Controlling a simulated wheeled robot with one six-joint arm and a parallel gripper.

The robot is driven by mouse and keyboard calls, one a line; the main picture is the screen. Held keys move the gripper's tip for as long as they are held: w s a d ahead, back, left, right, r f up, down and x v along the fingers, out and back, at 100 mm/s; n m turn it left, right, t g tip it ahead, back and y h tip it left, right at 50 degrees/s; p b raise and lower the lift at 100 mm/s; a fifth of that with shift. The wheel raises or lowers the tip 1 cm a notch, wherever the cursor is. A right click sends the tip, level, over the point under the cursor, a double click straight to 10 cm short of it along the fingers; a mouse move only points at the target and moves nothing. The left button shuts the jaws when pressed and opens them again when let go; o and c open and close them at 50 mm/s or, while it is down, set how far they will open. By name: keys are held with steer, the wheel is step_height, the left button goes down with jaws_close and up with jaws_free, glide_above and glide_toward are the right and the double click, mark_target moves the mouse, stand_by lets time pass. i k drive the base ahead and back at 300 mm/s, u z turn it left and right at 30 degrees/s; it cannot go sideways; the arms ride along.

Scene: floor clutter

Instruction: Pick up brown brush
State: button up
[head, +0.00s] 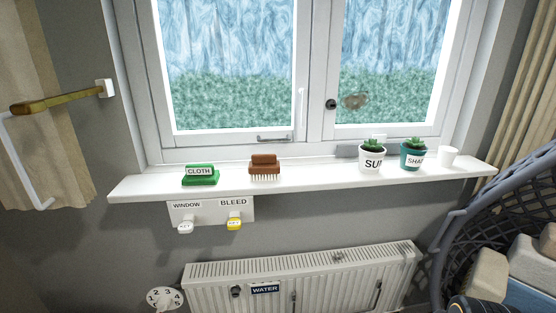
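The brown brush (264,165) stands on the white window sill (320,178), left of the middle, with its pale bristles pointing down and a brown grip on top. It is upright and nothing covers it. A green block labelled CLOTH (200,175) sits to its left on the sill, with a gap between them. I cannot make out my gripper in the head view.
Two potted plants (372,156) (412,155) and a white cup (448,156) stand right of the brush. A window handle (274,138) is behind it. Keys hang from a panel (210,212) below; a radiator (310,280) and a dark mesh chair (470,225) are lower.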

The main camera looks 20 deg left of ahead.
mark_target(261, 164)
steer(key=u, duration=0.4)
steer(key=i, duration=0.75)
steer(key=u, duration=0.7)
